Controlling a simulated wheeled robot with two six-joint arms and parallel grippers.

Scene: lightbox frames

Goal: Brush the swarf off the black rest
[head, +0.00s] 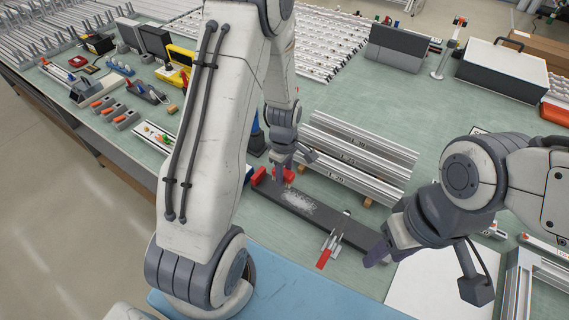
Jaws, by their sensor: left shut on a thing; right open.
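The black rest (340,228) is a long dark bar lying slantwise on the bench in the head view. A pale grey patch of swarf (298,204) lies on its left half. My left gripper (284,168) is over the rest's left end, just behind the swarf, shut on a small red thing (289,176). Most of that thing is hidden, so I cannot tell its full shape or whether it touches the rest. My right gripper (380,255) is open beside the rest's right end, and its dark fingers hide part of that end.
A red-handled clamp (326,254) stands at the rest's front edge; another red piece (258,177) is at its left end. Silver rails (355,165) lie behind. A white sheet (425,285) is at front right. A blue surface (300,295) lies in front.

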